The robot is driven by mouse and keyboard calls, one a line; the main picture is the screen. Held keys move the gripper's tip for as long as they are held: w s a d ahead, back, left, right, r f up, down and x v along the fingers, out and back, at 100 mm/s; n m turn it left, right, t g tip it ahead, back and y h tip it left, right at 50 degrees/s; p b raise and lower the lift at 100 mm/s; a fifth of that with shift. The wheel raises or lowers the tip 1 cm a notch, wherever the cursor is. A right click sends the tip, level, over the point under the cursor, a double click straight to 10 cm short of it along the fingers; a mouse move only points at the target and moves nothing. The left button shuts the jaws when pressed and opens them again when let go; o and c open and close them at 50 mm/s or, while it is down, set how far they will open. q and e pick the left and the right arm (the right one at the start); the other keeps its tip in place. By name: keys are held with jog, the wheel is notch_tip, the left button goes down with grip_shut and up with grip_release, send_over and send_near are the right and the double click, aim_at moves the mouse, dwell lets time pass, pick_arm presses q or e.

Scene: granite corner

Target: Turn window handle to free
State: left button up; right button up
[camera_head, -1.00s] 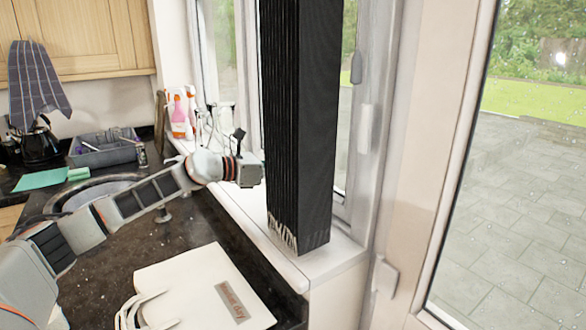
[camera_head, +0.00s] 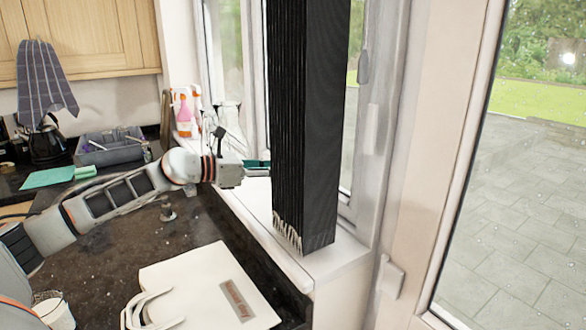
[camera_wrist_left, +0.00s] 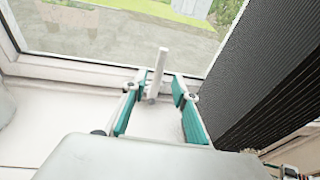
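A white window handle (camera_wrist_left: 158,72) stands up from the frame at the bottom of the window in the left wrist view. My left gripper (camera_wrist_left: 160,88) is open, with teal-padded fingers on either side of the handle. I cannot tell whether either finger touches it. In the head view my left gripper (camera_head: 257,165) reaches over the sill towards the window, partly behind a black pleated column; the handle there is hidden.
The tall black column (camera_head: 305,130) stands on the white sill (camera_head: 262,250), close to my left gripper's right side. A white bag (camera_head: 205,290) lies on the dark counter below. Spray bottles (camera_head: 186,110) stand behind my arm. A grey caddy (camera_head: 112,150) is farther left.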

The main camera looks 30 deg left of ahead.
pick_arm(q)
jog(key=v, duration=0.5)
jog(key=shift+s+a, duration=0.2)
jog(key=shift+s, duration=0.1)
